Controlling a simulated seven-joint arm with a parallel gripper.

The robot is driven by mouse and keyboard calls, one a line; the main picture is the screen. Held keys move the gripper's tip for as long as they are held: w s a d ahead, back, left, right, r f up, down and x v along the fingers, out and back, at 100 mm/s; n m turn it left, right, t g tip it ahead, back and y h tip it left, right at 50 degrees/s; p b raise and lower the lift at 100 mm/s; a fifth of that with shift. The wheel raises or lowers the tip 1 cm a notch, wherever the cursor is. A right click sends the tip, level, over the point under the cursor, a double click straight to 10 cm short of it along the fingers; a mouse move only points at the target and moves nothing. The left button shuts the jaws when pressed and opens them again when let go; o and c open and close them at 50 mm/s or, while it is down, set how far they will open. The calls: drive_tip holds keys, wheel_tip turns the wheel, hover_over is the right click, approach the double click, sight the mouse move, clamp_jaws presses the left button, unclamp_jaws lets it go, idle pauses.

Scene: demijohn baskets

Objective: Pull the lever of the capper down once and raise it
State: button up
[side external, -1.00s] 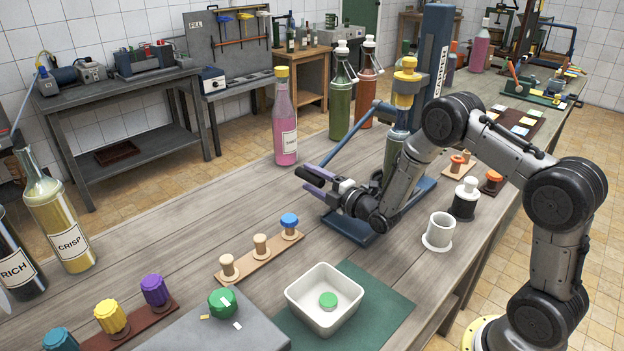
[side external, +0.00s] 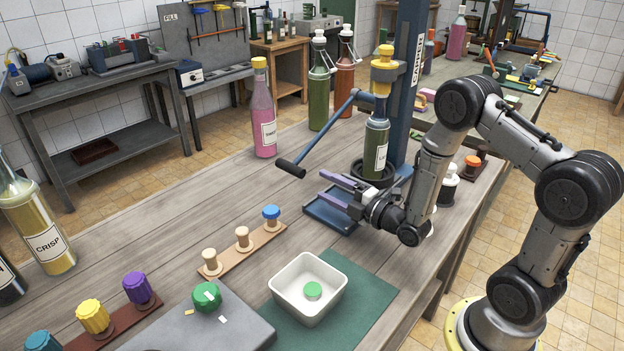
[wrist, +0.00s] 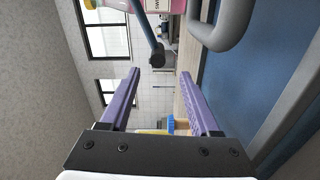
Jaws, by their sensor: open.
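The capper has a blue column (side external: 405,80), a yellow head (side external: 383,75) and a blue base plate (side external: 331,213). A green bottle (side external: 376,150) stands upright under its head. The blue lever (side external: 326,130) slopes down and left from the head to a black grip (side external: 291,168). My gripper (side external: 331,182) has purple fingers, open and empty, above the base plate. It is right of and slightly below the grip, apart from it. In the wrist view the grip (wrist: 157,58) shows beyond the fingertips (wrist: 160,74), between them in the picture.
A pink bottle (side external: 263,115) stands behind the lever. In front are a cork rack (side external: 225,256) and a white tub (side external: 284,305) with a green cap (side external: 313,290). Other bottles stand behind the capper.

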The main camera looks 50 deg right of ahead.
drive_tip(key=shift+s, duration=1.05)
